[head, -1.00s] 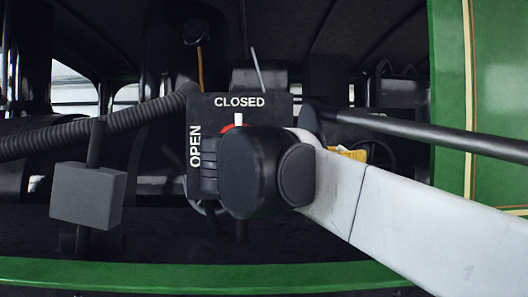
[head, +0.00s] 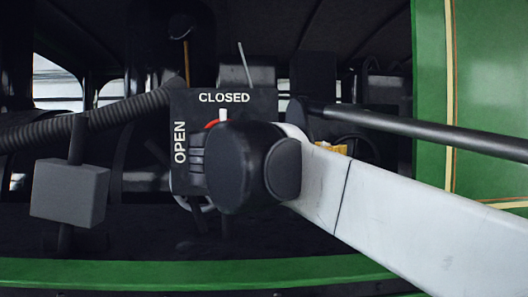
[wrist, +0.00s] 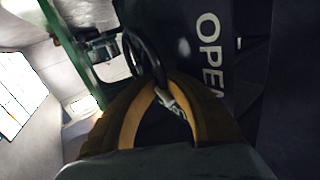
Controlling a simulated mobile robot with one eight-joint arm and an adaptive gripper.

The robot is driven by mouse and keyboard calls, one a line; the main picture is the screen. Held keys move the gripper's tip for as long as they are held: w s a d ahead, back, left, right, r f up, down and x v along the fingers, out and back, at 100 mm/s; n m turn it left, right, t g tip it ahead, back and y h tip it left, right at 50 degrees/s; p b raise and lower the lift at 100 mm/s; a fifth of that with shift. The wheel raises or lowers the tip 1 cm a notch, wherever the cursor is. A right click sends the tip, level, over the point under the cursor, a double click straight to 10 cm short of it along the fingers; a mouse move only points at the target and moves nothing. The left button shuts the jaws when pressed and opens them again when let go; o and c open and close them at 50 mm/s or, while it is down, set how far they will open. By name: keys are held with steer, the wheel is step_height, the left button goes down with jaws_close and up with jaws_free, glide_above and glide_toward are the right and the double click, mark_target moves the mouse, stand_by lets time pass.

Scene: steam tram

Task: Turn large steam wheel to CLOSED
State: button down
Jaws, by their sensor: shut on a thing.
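The dark plate (head: 181,181) with CLOSED along its top and OPEN up its left side is in the middle of the head view. A white marker (head: 222,115) with a bit of red beside it points up at CLOSED. My arm hides most of the steam wheel and my gripper there. In the wrist view, the amber-brown fingers of my gripper (wrist: 163,90) are closed together on a dark curved rim (wrist: 133,47), which looks like the wheel's. The plate with OPEN (wrist: 212,55) is close beside them on the right.
A grey box on a lever (head: 68,192) stands left of the plate. A ribbed hose (head: 100,123) runs into the plate's left side. A dark bar (head: 430,133) and a green panel (head: 480,70) are at right. A green ledge (head: 150,272) crosses the front.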

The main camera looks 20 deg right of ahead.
steer(key=shift+r+y+p, duration=0.15)
steer(key=shift+y+p, duration=0.15)
steer(key=shift+p, duration=0.05)
steer(key=y+p, duration=0.1)
steer(key=r+m+p, duration=0.1)
steer(key=p, duration=0.1)
steer(key=shift+d+r+y, duration=0.15)
steer(key=shift+d+y, duration=0.15)
steer(key=shift+y, duration=0.1)
steer(key=m+y+p, duration=0.1)
steer(key=d+r+y+p, duration=0.1)
steer(key=y+p, duration=0.1)
steer(key=shift+s+d+m, duration=0.1)
steer(key=shift+s+m, duration=0.1)
steer(key=shift+m, duration=0.2)
steer(key=y, duration=0.1)
steer(key=d+m+y, duration=0.1)
steer(key=shift+s+d+r+y+p, duration=0.1)
steer(key=shift+s+r+y+p, duration=0.1)
steer(key=shift+y+p, duration=0.2)
steer(key=shift+d+r+m+y, duration=0.1)
steer(key=shift+d+m+y, duration=0.25)
steer(key=shift+y, duration=0.45)
steer(key=c, duration=1.7)
jaws_free()
steer(key=shift+o, duration=1)
steer(key=shift+a, duration=0.1)
